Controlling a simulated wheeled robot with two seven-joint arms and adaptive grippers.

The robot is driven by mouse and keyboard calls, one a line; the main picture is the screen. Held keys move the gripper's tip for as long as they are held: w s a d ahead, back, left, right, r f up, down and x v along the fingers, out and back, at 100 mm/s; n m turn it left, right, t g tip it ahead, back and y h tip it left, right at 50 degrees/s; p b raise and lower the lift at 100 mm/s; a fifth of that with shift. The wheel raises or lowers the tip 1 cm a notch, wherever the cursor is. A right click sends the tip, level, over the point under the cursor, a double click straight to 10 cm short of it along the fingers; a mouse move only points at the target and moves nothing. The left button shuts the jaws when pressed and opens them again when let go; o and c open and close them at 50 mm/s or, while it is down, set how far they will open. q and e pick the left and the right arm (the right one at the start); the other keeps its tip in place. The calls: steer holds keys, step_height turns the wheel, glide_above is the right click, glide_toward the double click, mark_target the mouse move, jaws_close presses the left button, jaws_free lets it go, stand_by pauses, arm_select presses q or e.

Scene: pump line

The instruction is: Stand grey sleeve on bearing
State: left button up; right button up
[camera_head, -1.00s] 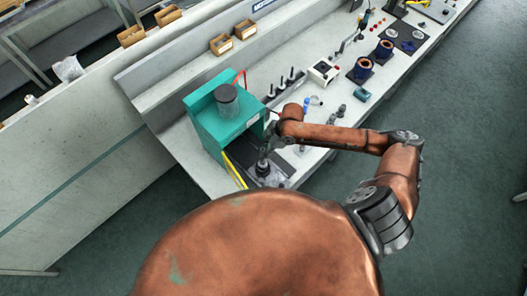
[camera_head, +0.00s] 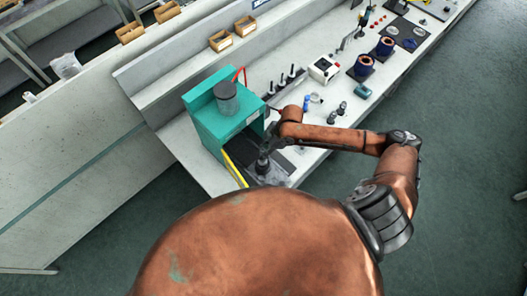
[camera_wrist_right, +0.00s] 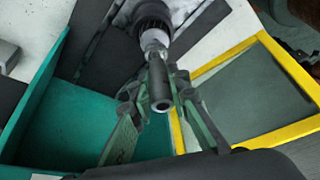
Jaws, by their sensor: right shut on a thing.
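My right gripper (camera_head: 264,152) points down at the front of the teal press (camera_head: 212,130). In the right wrist view the gripper (camera_wrist_right: 160,92) is shut on a slim dark grey tube with an open end, seemingly the grey sleeve (camera_wrist_right: 159,82). Beyond it, in line, are a bright metal neck (camera_wrist_right: 154,40) and a dark ridged round part (camera_wrist_right: 152,13). I cannot tell whether that is the bearing or whether the sleeve touches it. In the head view the sleeve is too small to make out. My left gripper is out of view.
A yellow-edged frame (camera_wrist_right: 268,133) lies close beside the gripper. A grey cylinder (camera_head: 226,97) stands on the press. Bare bench lies right of the gripper.

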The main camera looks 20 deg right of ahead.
steer(key=shift+f, duration=0.25)
steer(key=shift+f, duration=0.35)
steer(key=shift+f, duration=0.15)
steer(key=o, duration=0.9)
steer(key=shift+o, duration=0.6)
steer(key=shift+o, duration=0.8)
